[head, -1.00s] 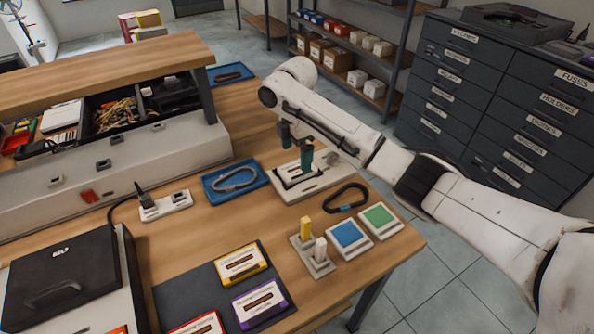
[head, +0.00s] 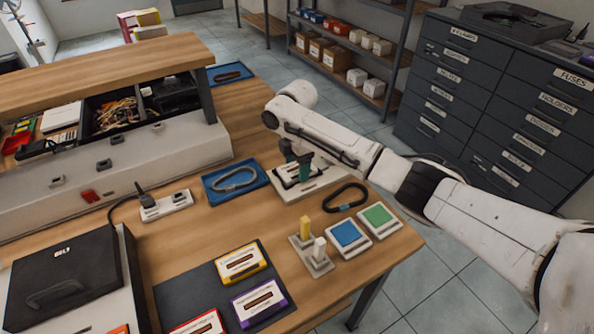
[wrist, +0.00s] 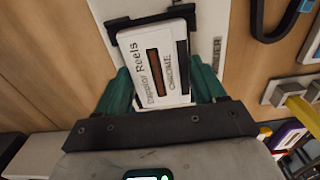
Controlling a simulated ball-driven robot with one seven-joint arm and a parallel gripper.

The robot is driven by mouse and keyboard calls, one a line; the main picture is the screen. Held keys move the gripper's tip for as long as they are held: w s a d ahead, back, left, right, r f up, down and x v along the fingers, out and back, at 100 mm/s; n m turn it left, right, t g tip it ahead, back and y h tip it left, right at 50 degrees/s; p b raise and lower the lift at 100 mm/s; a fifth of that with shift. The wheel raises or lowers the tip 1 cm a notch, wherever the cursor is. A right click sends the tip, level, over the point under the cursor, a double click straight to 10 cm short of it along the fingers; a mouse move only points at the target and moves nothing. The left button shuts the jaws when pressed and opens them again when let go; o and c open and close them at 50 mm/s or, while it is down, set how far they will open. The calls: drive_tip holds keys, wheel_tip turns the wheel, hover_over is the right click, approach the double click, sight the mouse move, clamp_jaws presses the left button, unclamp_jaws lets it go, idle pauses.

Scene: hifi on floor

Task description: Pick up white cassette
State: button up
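The white cassette (wrist: 163,72) has a brown window and printed lettering. In the wrist view it lies in a dark holder (wrist: 118,24) on a pale base. In the head view the pale base (head: 328,178) stands near the far right side of the wooden bench, and my arm partly hides the cassette. My gripper (wrist: 163,90) is low over the cassette, with its green fingers spread on its left and right sides. The fingers look very close to its edges; contact is not clear. The cassette still sits in the holder.
A blue tray with a grey ring (head: 236,181) is left of the base. Several cassettes lie on a dark mat (head: 190,287).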

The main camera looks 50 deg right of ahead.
drive_tip(key=c, duration=0.7)
drive_tip(key=shift+o, duration=0.2)
drive_tip(key=shift+r, duration=0.15)
